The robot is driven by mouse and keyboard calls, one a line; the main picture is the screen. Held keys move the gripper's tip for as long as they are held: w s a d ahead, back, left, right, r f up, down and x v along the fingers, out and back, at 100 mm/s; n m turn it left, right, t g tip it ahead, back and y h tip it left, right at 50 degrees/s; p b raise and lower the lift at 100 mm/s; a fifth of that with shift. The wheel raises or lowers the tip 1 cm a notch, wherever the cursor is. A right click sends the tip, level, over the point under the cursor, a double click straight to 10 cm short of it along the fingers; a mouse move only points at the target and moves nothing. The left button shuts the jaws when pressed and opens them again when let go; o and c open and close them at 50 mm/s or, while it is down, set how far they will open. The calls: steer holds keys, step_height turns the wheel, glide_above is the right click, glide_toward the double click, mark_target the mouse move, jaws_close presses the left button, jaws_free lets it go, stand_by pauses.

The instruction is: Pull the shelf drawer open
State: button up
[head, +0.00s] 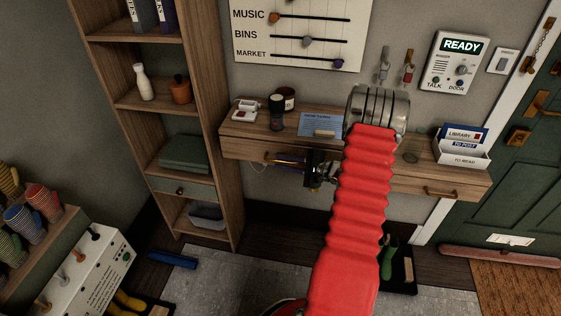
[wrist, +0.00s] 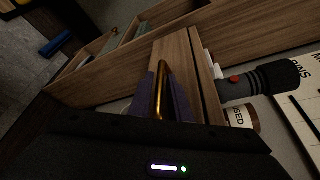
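A wooden wall shelf (head: 408,165) has two drawers with brass handles. Its left drawer (head: 240,150) looks closed. In the head view my gripper (head: 284,161) is at this drawer's front, reaching in from the right, with the red-sleeved arm in front of part of the shelf. In the wrist view the brass handle (wrist: 163,85) stands between the two purple fingers of my gripper (wrist: 163,92). The fingers look apart, one on each side of the handle; whether either touches it is unclear. The right drawer's handle (head: 441,193) is free.
A flashlight (head: 276,112), a jar (head: 287,97) and a blue card (head: 321,123) are on the shelf top. A letter tray (head: 462,152) stands at its right end. A tall bookcase (head: 222,120) with a small green drawer (head: 184,190) stands close on the left.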

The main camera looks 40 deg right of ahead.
steer(key=shift+x, duration=0.9)
steer(key=shift+c, duration=0.2)
steer(key=shift+s, duration=0.1)
jaws_close()
